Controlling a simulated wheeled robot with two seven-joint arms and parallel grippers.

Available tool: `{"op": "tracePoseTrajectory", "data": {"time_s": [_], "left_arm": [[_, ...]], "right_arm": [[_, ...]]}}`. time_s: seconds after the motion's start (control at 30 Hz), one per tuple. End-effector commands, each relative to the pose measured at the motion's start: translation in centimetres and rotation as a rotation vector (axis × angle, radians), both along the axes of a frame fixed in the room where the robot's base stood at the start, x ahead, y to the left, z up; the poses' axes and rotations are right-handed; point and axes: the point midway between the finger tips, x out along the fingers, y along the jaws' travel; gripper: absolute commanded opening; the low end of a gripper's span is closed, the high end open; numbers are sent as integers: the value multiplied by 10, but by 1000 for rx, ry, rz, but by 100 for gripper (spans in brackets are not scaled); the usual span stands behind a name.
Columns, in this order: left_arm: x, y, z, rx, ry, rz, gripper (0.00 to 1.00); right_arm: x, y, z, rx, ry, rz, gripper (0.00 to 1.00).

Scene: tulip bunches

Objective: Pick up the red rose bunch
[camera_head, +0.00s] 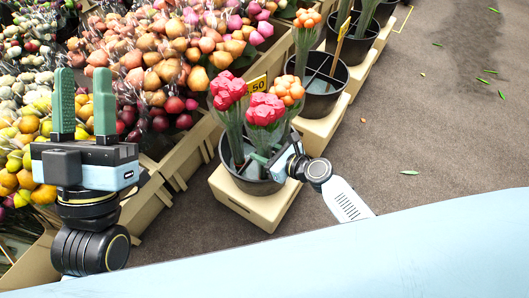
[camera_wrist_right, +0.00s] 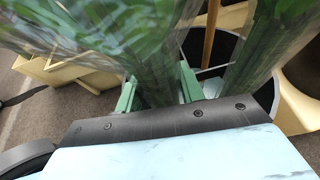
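Two red rose bunches stand in the front black bucket: one at the back left (camera_head: 227,90) and one nearer the front (camera_head: 265,109). An orange bunch (camera_head: 287,90) stands just behind them. My right gripper (camera_head: 262,158) reaches in from the right at the bucket's rim, low at the stems under the front red bunch. In the right wrist view its green fingers (camera_wrist_right: 157,92) stand apart, with wrapped green stems (camera_wrist_right: 153,70) between them. Firm contact is not clear. The flower heads are out of that view. My left gripper (camera_head: 84,105) is open and empty, pointing up.
The front bucket (camera_head: 228,157) stands on a beige crate (camera_head: 262,207). Another black bucket (camera_head: 322,90) with an orange bunch is behind it. A yellow price sign (camera_head: 257,84) stands behind the roses. Crates of wrapped flowers fill the left. Pavement (camera_head: 440,130) on the right is mostly clear.

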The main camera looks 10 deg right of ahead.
Motion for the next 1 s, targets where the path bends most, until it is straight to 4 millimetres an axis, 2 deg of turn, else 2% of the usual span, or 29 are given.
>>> {"op": "tracePoseTrajectory", "data": {"time_s": [0.03,0.2,0.27,0.67,1.0], "left_arm": [[0,0,0,0,0,0,36],[0,0,0,0,0,0,36],[0,0,0,0,-1,0,36],[3,-1,-3,11,36,0,36],[20,-3,-24,80,261,5,36]], "right_arm": [[0,0,0,0,0,0,31],[0,0,0,0,0,0,9],[0,0,1,1,-2,0,3],[0,0,4,1,-2,0,3],[0,0,25,1,-2,-1,3]]}}
